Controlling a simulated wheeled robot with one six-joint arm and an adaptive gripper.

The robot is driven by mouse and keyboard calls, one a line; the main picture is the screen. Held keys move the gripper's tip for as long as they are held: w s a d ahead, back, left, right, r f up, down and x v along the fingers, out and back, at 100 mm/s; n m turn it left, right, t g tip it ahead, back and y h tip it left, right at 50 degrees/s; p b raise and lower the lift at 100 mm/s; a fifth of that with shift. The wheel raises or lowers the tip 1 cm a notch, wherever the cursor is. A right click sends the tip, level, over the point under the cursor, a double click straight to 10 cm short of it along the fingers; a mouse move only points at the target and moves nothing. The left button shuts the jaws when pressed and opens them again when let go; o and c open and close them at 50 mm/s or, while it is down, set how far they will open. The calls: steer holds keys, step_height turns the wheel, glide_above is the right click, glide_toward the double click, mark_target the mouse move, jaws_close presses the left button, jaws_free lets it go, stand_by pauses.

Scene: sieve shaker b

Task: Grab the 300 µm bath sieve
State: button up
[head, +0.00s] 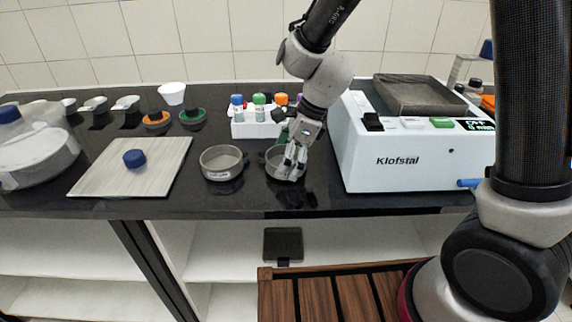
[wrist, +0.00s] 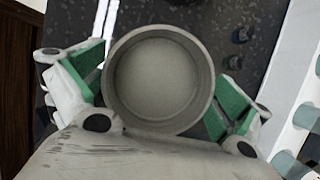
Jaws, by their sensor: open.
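Two small round grey metal sieves stand on the black bench. One sieve (head: 271,166) is under my gripper (head: 291,168), partly hidden by the fingers. In the wrist view the same sieve (wrist: 158,80) sits between the green-padded fingers of my gripper (wrist: 160,84). The jaws are open, with a pad on either side of its rim. The pads are very close to the wall; I cannot tell whether they touch. The other sieve (head: 222,163) stands to the left with a pale label too small to read. No label shows on the sieve between my fingers.
A white Klofstal machine (head: 412,168) stands close to the right of my gripper. A white rack (head: 256,127) with colour-capped bottles stands behind. A pale board (head: 100,172) with a blue cap (head: 134,158) lies left. The bench front edge is near.

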steer(key=c, duration=0.8)
steer(key=shift+o, duration=0.2)
steer(key=shift+r, duration=0.1)
